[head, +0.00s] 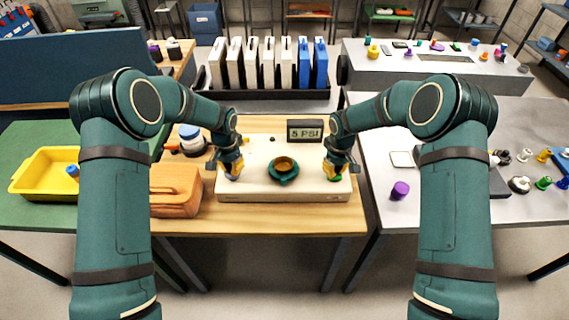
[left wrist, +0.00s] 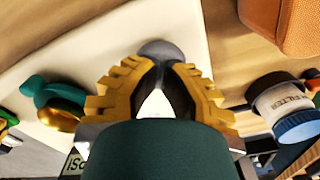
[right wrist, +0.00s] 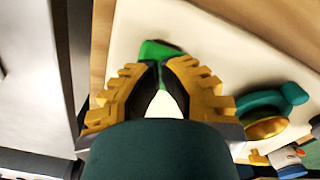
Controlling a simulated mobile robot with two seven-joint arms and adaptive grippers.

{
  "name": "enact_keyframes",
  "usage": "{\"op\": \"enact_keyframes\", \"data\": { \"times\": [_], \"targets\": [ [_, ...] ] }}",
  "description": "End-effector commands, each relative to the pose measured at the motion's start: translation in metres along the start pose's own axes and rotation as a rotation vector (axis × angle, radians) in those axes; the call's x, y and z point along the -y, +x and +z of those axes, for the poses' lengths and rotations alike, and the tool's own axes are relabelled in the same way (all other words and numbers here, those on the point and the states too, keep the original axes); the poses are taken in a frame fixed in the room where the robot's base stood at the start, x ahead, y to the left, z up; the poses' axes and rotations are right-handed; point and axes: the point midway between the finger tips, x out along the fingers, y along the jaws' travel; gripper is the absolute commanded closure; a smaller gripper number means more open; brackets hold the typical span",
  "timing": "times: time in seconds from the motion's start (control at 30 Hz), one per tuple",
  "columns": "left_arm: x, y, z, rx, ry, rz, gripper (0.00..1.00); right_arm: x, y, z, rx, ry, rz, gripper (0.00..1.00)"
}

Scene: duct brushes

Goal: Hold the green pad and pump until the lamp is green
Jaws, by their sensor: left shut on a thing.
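A cream base unit (head: 257,190) lies on the wooden table, with a teal and brass round fitting (head: 284,170) at its middle. My left gripper (head: 232,176) is at the unit's left end, shut on a rounded grey piece (left wrist: 157,48), which is partly hidden by the fingers. My right gripper (head: 337,172) is at the right end, its fingertips together at the green pad (right wrist: 158,50); they appear to touch it. The pad's edge also shows in the head view (head: 336,178). A display (head: 305,130) behind the unit reads about 5 PSI. I cannot make out a lit green lamp.
A brown case (head: 175,190) and a jar with a blue lid (head: 190,139) stand left of the unit. A yellow tray (head: 45,172) is further left. A purple piece (head: 400,190) lies on the white table at right. A rack of upright panels (head: 268,92) stands behind.

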Motion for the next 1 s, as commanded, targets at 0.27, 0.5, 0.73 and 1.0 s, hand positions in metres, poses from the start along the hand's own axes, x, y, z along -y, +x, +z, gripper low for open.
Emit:
{"op": "enact_keyframes", "data": {
  "times": [0.27,0.5,0.73,1.0],
  "targets": [
    [0.000,0.008,0.001,0.002,-0.001,0.001,1.00,0.000,0.001,0.000,0.001,0.000,0.000,1.00],
    [0.000,0.005,0.001,0.003,-0.001,0.001,1.00,0.000,0.001,0.000,0.001,0.000,0.000,1.00],
    [0.000,-0.007,0.001,0.001,-0.001,0.000,1.00,0.000,0.001,0.000,0.001,0.000,0.000,1.00],
    [0.000,-0.015,0.001,0.002,0.000,0.001,1.00,0.000,0.001,0.000,0.001,0.000,0.000,1.00]
  ]
}}
